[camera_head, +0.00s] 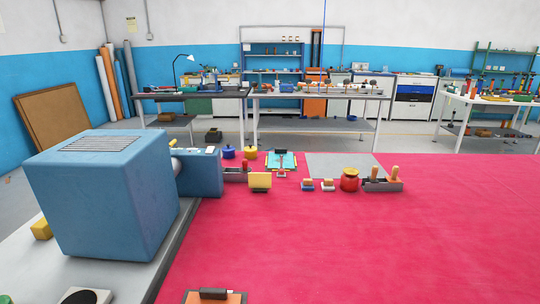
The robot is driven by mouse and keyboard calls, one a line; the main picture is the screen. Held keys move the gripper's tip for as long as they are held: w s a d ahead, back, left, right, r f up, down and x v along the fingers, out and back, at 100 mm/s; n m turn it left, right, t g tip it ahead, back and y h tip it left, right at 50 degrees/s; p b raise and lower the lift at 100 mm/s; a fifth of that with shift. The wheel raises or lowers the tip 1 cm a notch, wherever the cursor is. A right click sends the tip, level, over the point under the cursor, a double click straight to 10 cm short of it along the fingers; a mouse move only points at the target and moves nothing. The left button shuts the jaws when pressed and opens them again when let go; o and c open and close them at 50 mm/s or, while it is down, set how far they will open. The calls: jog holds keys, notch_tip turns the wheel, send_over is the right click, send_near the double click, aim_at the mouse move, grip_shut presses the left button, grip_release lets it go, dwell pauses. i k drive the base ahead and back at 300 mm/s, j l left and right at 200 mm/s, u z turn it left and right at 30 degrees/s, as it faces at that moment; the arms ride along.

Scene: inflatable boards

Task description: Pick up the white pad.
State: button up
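No plain white pad stands out clearly. A low white item with a dark round top (84,297) lies at the bottom left, cut off by the frame edge; I cannot tell whether it is the pad. Two small blocks with pale parts, the left block (307,185) and the right block (328,185), sit side by side on the red surface near its far side. They are too small to tell whether either is a pad. My gripper is not in view.
A large blue machine (100,195) blocks the left. Beyond it on the red surface (350,250) are a yellow block (260,181), a red jar (349,180) and a grey holder with wooden handles (383,184). A clipboard (215,296) lies at front. The middle and right are clear.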

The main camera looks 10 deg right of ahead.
aim_at(327, 184)
jog(key=i+l, duration=0.15)
jog(key=l, duration=0.25)
jog(key=i+l, duration=0.15)
jog(key=l, duration=0.25)
jog(key=i+l+u, duration=0.1)
jog(key=l, duration=0.3)
jog(key=i+l, duration=0.15)
jog(key=l, duration=0.25)
jog(key=i+j, duration=0.65)
jog(key=i, duration=0.2)
